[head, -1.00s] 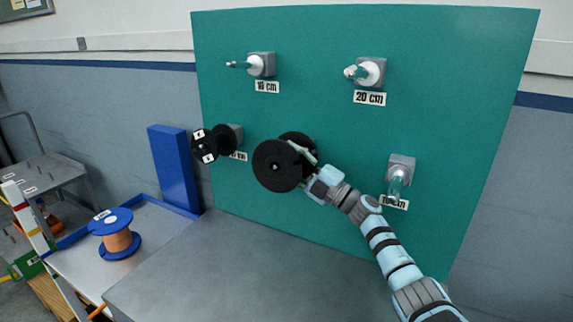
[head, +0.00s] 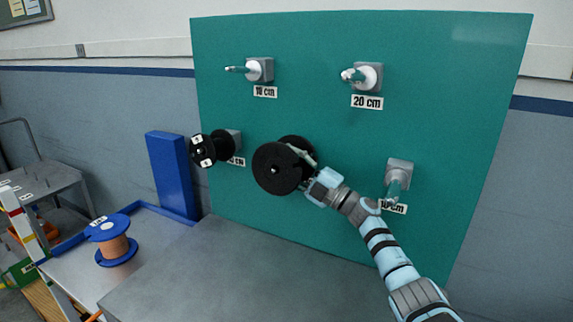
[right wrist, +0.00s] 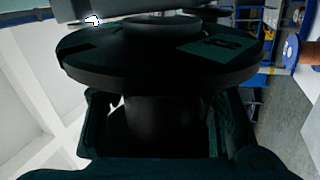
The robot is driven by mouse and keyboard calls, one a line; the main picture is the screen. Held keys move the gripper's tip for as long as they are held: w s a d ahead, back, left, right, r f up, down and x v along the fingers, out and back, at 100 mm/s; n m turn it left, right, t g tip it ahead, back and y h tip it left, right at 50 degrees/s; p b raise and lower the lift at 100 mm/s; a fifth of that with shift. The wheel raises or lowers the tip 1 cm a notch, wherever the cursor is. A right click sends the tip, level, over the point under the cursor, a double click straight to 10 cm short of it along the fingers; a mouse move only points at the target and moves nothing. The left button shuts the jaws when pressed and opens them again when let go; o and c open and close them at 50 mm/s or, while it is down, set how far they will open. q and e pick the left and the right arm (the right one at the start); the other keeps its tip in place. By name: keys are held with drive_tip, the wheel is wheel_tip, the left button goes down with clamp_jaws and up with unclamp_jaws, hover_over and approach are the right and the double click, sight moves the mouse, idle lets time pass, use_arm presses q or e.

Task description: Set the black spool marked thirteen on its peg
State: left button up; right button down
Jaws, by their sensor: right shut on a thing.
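A large black spool (head: 275,168) is in front of the lower middle of the green board, its near round flange facing the camera. My right gripper (head: 308,172) reaches in from the right and is shut on it between its two flanges. In the right wrist view the spool (right wrist: 150,70) fills the middle, with a pale marking on its flange too blurred to read. A grey block (right wrist: 150,8) is close beyond that flange; I cannot tell whether a peg is inside the spool. Any peg behind the spool is hidden in the head view. My left gripper is not in view.
The green board (head: 440,60) carries bare pegs at upper left (head: 238,69), upper right (head: 353,74) and lower right (head: 394,185). A smaller black spool (head: 203,150) sits on the lower-left peg. A blue-flanged copper spool (head: 115,247) stands left. The grey tabletop (head: 230,270) is clear.

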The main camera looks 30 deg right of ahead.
drive_tip(key=shift+d, duration=0.1)
drive_tip(key=c, duration=1.2)
unclamp_jaws()
drive_tip(key=o, duration=0.6)
drive_tip(key=shift+w+d+f, duration=0.1)
drive_tip(key=shift+d+f, duration=0.05)
drive_tip(key=shift+d, duration=0.1)
drive_tip(key=shift+o, duration=1.1)
drive_tip(key=shift+a, duration=0.15)
